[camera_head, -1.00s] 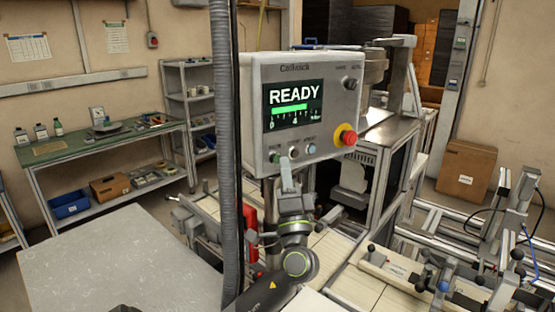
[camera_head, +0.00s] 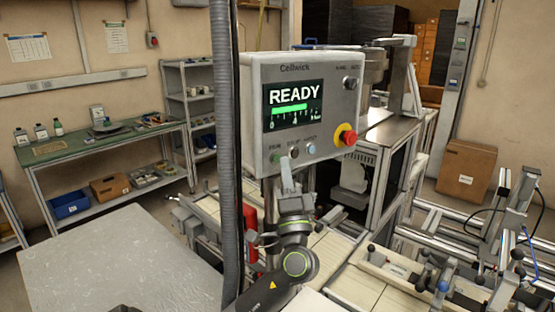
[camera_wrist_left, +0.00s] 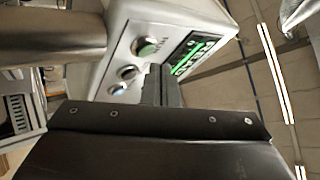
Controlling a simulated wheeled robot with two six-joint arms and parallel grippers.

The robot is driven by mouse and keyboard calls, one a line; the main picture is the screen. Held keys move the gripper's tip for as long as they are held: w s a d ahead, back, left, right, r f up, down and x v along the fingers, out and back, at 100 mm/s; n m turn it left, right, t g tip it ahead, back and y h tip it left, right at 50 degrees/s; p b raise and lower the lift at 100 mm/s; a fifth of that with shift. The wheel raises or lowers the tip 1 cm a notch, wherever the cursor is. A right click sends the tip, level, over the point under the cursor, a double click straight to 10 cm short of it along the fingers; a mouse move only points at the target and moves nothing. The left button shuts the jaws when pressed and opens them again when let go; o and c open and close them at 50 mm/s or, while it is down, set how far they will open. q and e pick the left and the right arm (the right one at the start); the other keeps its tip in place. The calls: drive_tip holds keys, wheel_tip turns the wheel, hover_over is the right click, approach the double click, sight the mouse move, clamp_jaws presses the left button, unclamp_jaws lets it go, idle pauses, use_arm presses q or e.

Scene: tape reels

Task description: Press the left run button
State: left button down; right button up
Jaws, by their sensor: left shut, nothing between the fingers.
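The control panel (camera_head: 328,122) is a light grey box whose screen (camera_head: 293,103) reads READY with a green bar. Below the screen sits a row of small buttons. The leftmost is the green run button (camera_head: 276,158), which also shows in the left wrist view (camera_wrist_left: 146,47). A stop button (camera_head: 294,152) and a bluish-white button (camera_head: 311,149) are to its right. My left gripper (camera_head: 286,164) is shut and empty, its tips just below and right of the green button. In the left wrist view its fingers (camera_wrist_left: 160,82) are beside the button row; contact is not visible. My right gripper is not seen.
A red and yellow emergency stop (camera_head: 347,136) sticks out at the panel's lower right. A grey corrugated hose (camera_head: 226,150) runs vertically left of the panel. A grey table (camera_head: 130,255) lies front left, and a rail fixture (camera_head: 430,275) stands at the right.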

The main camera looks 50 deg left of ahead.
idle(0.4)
use_arm(q)
drive_tip(key=shift+a, duration=0.45)
drive_tip(key=shift+a+r+b, duration=0.25)
drive_tip(key=shift+b, duration=0.1)
idle(1.2)
drive_tip(key=shift+s+d+f+b, duration=0.2)
drive_tip(key=shift+d+f+b, duration=0.05)
drive_tip(key=shift+d+b, duration=0.25)
